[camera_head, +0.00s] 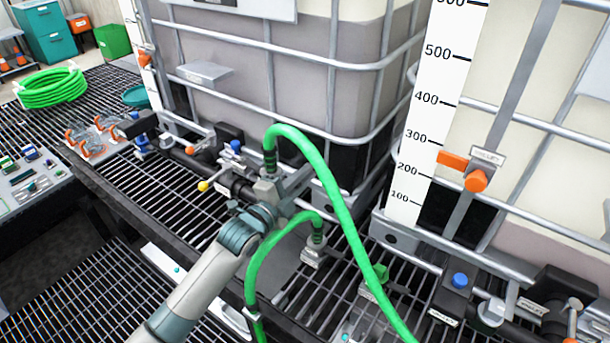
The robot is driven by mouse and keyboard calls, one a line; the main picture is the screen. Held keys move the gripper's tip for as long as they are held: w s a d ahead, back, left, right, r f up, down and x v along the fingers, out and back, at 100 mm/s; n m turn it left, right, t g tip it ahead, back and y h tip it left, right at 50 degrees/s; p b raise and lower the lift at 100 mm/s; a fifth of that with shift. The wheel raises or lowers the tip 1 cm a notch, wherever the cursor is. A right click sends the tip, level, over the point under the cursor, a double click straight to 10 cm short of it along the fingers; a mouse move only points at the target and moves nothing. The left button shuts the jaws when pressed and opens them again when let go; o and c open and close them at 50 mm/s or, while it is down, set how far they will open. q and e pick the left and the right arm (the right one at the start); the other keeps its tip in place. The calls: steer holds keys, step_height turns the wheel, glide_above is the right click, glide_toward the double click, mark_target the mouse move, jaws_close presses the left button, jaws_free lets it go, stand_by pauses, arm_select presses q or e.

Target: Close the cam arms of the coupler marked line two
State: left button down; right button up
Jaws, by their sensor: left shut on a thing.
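My left gripper (288,188) reaches in from the bottom and is shut at the grey coupler (266,186) at the lower end of a green hose (332,188). The fingers and wrist hide much of this coupler, so I cannot tell which part they grip or how its cam arms stand. A second grey coupler (314,256) with a small tag sits lower right, on the end of another green hose (262,262). The tags are too small to read, so I cannot tell which coupler is line two. My right gripper is not in view.
A black pipe with a yellow-knobbed valve (203,186) runs left of the gripper. A coiled green hose (50,88) lies on the grating far left.

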arm_select(q)
steer(key=shift+w+a+r+n+p, duration=0.25)
steer(key=shift+a+r+n+p, duration=0.15)
steer(key=shift+n, duration=1.45)
steer(key=shift+w+a+r+n+p, duration=0.35)
steer(key=shift+r+n+p, duration=0.2)
steer(key=shift+n, duration=1.25)
steer(key=shift+w+a+r+n+p, duration=0.2)
steer(key=shift+a+r+n+p, duration=0.2)
steer(key=shift+n, duration=1.45)
steer(key=c, duration=1.9)
jaws_free()
steer(key=shift+o, duration=0.2)
